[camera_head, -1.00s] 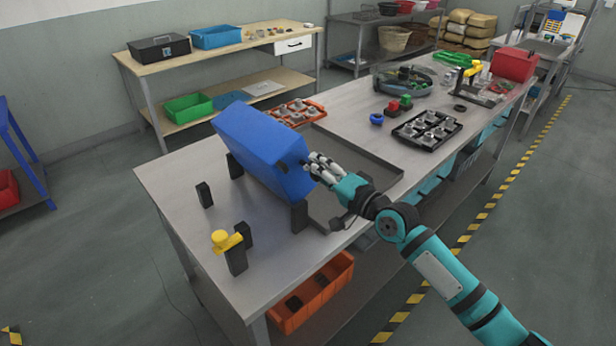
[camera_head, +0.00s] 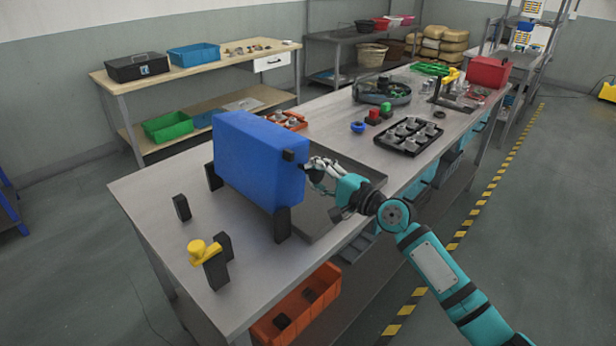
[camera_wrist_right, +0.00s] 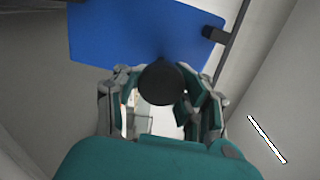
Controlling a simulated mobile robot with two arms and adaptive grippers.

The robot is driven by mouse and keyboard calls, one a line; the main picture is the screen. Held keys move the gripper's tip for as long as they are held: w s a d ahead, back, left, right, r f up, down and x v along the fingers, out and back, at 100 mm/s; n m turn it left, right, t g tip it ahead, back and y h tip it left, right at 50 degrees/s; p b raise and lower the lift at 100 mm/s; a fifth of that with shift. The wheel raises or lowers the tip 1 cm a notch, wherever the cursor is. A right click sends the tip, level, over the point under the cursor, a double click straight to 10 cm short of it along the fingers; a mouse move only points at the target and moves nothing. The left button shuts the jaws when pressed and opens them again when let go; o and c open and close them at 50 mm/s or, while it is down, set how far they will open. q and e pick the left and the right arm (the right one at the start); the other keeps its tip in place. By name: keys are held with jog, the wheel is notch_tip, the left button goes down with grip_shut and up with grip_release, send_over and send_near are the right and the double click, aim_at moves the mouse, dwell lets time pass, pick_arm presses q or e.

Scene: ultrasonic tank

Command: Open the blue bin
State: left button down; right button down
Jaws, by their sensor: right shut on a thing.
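The blue bin (camera_head: 245,160) is a closed-looking box held on black posts above the near end of the metal table. It looks about level in the head view, and its inside is hidden. A small black block (camera_head: 288,155) sits at its upper right edge. My right gripper (camera_head: 314,170) is at the bin's right end. In the right wrist view, its fingers close around a round black knob (camera_wrist_right: 162,82) in front of the bin's blue face (camera_wrist_right: 140,35). My left gripper is out of view.
A yellow-topped black stand (camera_head: 208,262) and a short black post (camera_head: 181,207) stand left of the bin. A grey tray (camera_head: 350,172) lies behind my right gripper. A black parts tray (camera_head: 438,130) is further right. An orange bin (camera_head: 297,305) sits on the shelf below.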

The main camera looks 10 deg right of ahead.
jog(key=shift+w+d+f+m+b, duration=0.25)
jog(key=shift+d+f+m, duration=0.2)
jog(key=shift+f, duration=0.25)
jog(key=shift+w+d+f+m+b, duration=0.1)
jog(key=shift+d+f+m+b, duration=0.2)
jog(key=shift+f+m, duration=0.25)
jog(key=shift+f, duration=0.15)
jog(key=c, duration=1.4)
grip_release()
jog(key=shift+d, duration=0.1)
jog(key=o, duration=0.6)
jog(key=shift+s+d+r, duration=0.4)
jog(key=shift+s+r, duration=0.1)
jog(key=shift+s, duration=0.05)
jog(key=v, duration=1.1)
jog(key=shift+s+d, duration=0.1)
jog(key=shift+s, duration=0.1)
